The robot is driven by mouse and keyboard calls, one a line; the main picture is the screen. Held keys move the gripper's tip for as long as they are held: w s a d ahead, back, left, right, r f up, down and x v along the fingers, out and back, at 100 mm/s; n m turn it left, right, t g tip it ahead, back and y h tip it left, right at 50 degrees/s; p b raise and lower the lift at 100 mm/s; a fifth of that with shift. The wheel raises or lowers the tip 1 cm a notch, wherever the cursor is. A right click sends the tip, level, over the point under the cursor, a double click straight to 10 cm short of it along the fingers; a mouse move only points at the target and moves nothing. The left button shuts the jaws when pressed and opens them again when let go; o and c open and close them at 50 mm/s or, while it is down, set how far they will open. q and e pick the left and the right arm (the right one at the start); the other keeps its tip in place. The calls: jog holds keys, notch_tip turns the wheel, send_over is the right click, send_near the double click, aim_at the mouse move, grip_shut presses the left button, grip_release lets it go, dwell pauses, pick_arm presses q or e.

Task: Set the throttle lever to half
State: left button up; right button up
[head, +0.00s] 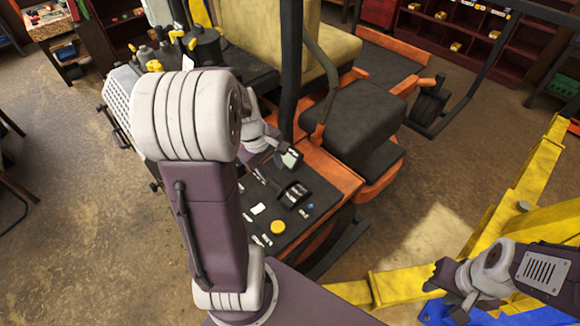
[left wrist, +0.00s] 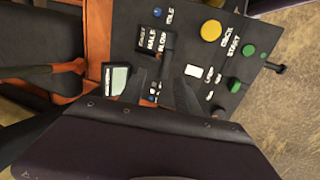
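The throttle plate is a dark block with white labels, including HALF, on the control panel (head: 292,193); it also shows in the left wrist view (left wrist: 153,40). The throttle lever is dark against dark, and I cannot make out its exact setting. My left gripper (left wrist: 160,88) is over the panel beside the throttle plate, its two dark fingers apart with panel showing between them. I cannot tell whether it touches the lever. In the head view my left arm partly hides the panel. My right gripper (head: 446,288) is at the lower right, away from the panel; its fingers are unclear.
A yellow button (head: 278,227), a white switch (left wrist: 193,70), green buttons (left wrist: 248,50) and a small screen (left wrist: 120,80) surround the throttle area. The orange mower (head: 330,175) has a dark seat (head: 362,118). A yellow lift frame (head: 535,175) stands at right. Shelves line the back.

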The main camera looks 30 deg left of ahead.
aim_at(275, 185)
pick_arm(q)
jog(key=shift+w, duration=0.25)
jog(key=shift+s, duration=0.25)
jog(key=x, duration=0.8)
jog(key=shift+s+f, duration=0.1)
jog(key=shift+f, duration=0.25)
jog(key=shift+s+r, duration=0.15)
jog(key=shift+s, duration=0.45)
jog(key=c, duration=0.5)
jog(key=shift+w, duration=0.1)
grip_shut()
jog(key=shift+d, duration=0.1)
pick_arm(e)
jog(key=shift+s+d+r, duration=0.1)
jog(key=shift+s+r, duration=0.3)
jog(key=shift+s, duration=0.3)
